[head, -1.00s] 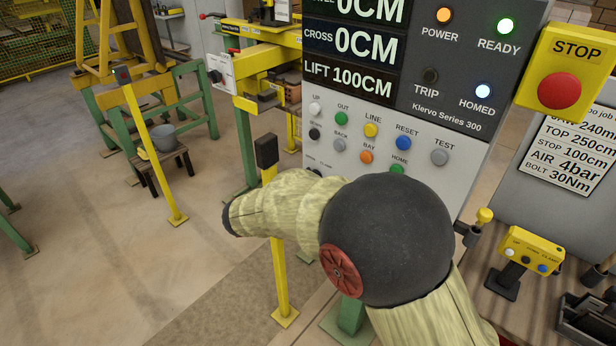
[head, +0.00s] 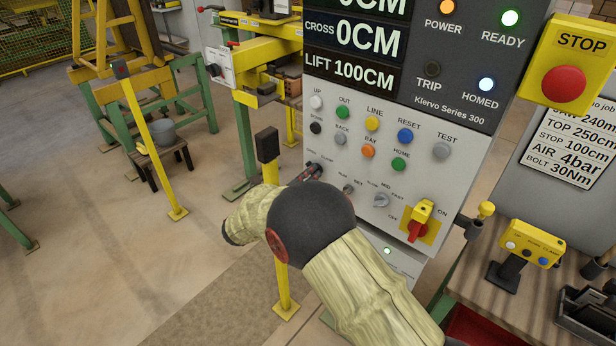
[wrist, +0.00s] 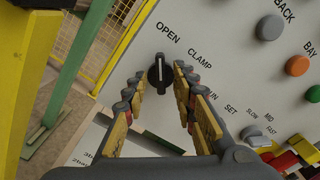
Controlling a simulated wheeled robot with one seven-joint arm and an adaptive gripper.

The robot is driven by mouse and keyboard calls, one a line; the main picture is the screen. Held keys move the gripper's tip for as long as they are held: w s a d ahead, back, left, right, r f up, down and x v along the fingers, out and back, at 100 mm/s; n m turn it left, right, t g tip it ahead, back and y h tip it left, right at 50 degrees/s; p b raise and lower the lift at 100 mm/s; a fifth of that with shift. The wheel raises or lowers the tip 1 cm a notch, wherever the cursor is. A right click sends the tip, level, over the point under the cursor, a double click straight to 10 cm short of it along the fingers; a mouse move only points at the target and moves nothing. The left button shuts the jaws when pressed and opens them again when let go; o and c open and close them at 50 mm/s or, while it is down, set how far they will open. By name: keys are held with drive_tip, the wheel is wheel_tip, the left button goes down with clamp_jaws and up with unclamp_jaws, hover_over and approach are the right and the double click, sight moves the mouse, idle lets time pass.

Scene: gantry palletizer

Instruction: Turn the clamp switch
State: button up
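The clamp switch (wrist: 160,73) is a black rotary knob with a pale line, on the grey panel below the words OPEN and CLAMP. In the wrist view its line stands upright in the picture, towards OPEN. My gripper (wrist: 159,80) is open, with one finger on each side of the knob in the picture. I cannot tell if either finger touches it. In the head view my arm and gripper cover the knob, and only a small dark part of the gripper shows at the panel.
The control panel (head: 440,180) also carries several coloured buttons, a speed knob (head: 381,200) and a red and yellow main switch (head: 420,220) to the right. A red STOP button (head: 564,84) is at the upper right. A yellow post (head: 277,240) stands left of the panel.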

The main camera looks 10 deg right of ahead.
drive_tip(key=shift+w+d, duration=0.2)
drive_tip(key=shift+d, duration=0.05)
drive_tip(key=shift+c, duration=0.4)
clamp_jaws()
